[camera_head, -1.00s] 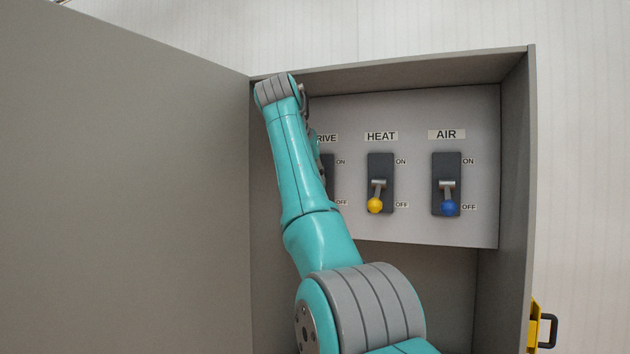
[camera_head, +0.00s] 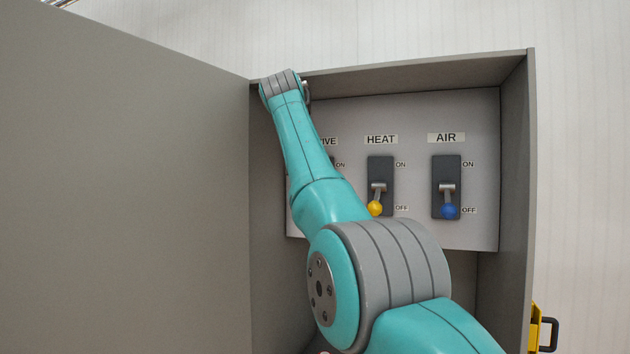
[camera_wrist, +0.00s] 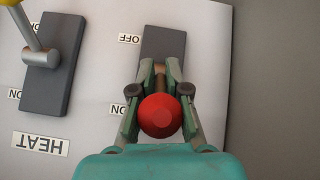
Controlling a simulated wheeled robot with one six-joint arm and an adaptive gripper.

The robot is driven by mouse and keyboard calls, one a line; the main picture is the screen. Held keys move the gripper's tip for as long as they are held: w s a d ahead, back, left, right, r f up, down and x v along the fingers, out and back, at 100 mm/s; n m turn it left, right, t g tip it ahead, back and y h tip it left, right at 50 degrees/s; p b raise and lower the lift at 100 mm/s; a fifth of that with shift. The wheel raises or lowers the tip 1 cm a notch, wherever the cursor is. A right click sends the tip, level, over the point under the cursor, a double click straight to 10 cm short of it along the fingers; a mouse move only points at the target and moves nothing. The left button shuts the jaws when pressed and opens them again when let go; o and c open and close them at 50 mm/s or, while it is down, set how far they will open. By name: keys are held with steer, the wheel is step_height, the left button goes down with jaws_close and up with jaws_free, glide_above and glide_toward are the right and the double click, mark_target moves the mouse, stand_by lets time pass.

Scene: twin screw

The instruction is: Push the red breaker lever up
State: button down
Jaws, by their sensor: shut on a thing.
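The red lever's round knob (camera_wrist: 160,116) is in the middle of the wrist view, between the two fingers of my gripper (camera_wrist: 160,108), which is shut on it. Its shaft runs back to a dark breaker plate (camera_wrist: 164,45). The wrist view is upside down; the OFF label (camera_wrist: 129,38) is at the top. The knob lies below the shaft in that picture, on the side away from OFF. In the head view my arm hides the red lever, the gripper and most of the leftmost breaker.
The HEAT breaker's yellow knob (camera_head: 375,208) and the AIR breaker's blue knob (camera_head: 450,212) point down at OFF. The box side wall (camera_head: 515,170) stands at right, and a large grey panel (camera_head: 120,190) fills the left.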

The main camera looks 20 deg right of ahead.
steer(key=c, duration=1.2)
jaws_free()
steer(key=shift+r, duration=0.1)
steer(key=v, duration=0.7)
steer(key=shift+s+a, duration=0.1)
steer(key=shift+s, duration=0.05)
